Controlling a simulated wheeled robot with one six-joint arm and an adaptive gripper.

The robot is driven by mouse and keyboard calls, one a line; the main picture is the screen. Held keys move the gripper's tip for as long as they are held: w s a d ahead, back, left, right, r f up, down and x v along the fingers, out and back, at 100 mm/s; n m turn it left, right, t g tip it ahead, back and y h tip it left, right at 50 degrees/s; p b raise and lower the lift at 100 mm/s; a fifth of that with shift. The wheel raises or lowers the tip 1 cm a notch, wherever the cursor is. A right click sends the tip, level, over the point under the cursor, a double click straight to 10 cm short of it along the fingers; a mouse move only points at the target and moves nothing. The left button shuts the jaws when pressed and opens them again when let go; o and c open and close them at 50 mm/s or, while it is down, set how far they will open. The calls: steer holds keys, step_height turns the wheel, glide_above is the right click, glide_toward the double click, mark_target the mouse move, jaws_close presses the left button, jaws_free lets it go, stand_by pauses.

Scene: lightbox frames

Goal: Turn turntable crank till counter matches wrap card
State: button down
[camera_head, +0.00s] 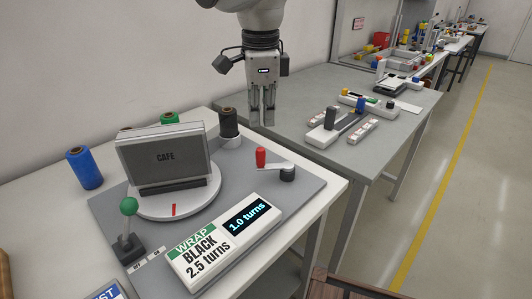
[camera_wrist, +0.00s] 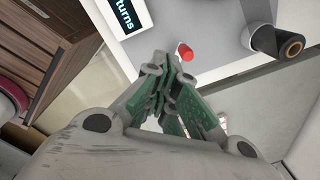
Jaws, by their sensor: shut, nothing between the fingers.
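The crank (camera_head: 275,165) has a red upright handle on a pale arm and a dark hub, at the right of the grey turntable board. The wrap card (camera_head: 199,258) reads "WRAP BLACK 2.5 turns". The counter (camera_head: 248,219) beside it reads "1.0 turns". My gripper (camera_head: 264,122) is shut and empty, above and behind the crank, apart from it. In the wrist view the red handle (camera_wrist: 185,51) shows just beyond my fingertips (camera_wrist: 166,58).
A black roll (camera_head: 229,123) stands on a holder behind the turntable. A blue roll (camera_head: 84,168) and a green roll (camera_head: 169,118) stand to the left and back. A green-knobbed lever (camera_head: 128,207) stands front left, by an ON/OFF label. Another bench (camera_head: 300,97) lies behind.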

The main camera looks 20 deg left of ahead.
steer(key=s+d+f+n+t+y, duration=0.1)
steer(key=s+d+f+n+t, duration=0.15)
steer(key=d+n, duration=0.55)
steer(key=a+f+n, duration=0.1)
steer(key=f+n, duration=0.3)
steer(key=w+a+f+n+y, duration=0.1)
steer(key=a+f+n, duration=0.1)
steer(key=f+n, duration=0.2)
steer(key=w+a+f+n, duration=0.1)
steer(key=a+f+n, duration=0.1)
steer(key=f+n, duration=0.2)
steer(key=shift+w+n+y, duration=0.15)
steer(key=shift+n+y, duration=0.15)
steer(key=shift+w+a, duration=1.15)
steer(key=shift+w, duration=0.05)
steer(key=shift+w+a, duration=0.2)
steer(key=shift+w, duration=0.1)
steer(key=shift+a+r, duration=0.1)
steer(key=shift+a+m, duration=0.2)
steer(key=shift+m, duration=0.2)
steer(key=shift+w+a, duration=0.15)
